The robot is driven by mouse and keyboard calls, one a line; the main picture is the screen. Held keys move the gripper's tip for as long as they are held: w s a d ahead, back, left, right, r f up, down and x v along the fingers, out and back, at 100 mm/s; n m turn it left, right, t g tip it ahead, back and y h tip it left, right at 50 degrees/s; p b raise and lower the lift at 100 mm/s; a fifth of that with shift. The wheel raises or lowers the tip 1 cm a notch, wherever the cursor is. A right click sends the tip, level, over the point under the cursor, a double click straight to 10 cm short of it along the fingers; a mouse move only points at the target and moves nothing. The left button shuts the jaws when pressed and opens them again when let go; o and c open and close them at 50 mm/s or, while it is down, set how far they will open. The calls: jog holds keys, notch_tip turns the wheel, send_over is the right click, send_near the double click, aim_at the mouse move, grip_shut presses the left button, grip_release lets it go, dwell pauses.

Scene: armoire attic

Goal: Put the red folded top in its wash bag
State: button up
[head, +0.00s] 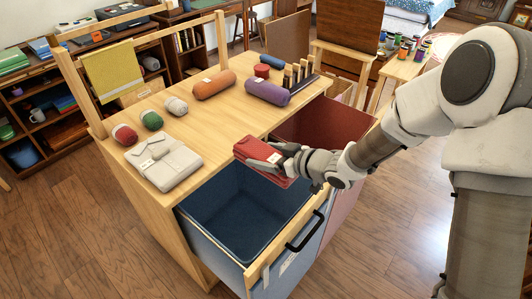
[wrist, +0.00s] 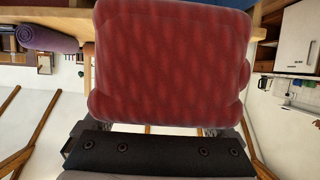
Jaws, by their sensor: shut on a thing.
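The red folded top (head: 252,150) is in my gripper (head: 284,160), held at the right edge of the wooden cabinet top, above the back right of the open blue-lined bag (head: 215,205). In the wrist view the red top (wrist: 172,60) fills the upper middle, gripped at its lower edge by the gripper (wrist: 165,132). A second open bag, with a dark red lining (head: 340,118), lies behind and right of the blue one. The blue bag's visible floor is empty. The red bag's inside is partly hidden by my arm. The pictures do not make clear which bag is the top's.
A white folded garment (head: 165,163) lies at the cabinet top's front left. Rolled items, including an orange roll (head: 214,84) and a purple roll (head: 267,92), lie farther back. The blue bag's front has a black handle (head: 305,232).

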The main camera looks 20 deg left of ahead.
notch_tip(320, 180, down, 6)
jog(key=b, duration=0.5)
jog(key=shift+r, duration=0.1)
jog(key=o, duration=1.2)
jog(key=shift+d, duration=0.1)
jog(key=shift+p+v, duration=2)
jog(key=shift+v, duration=6.65)
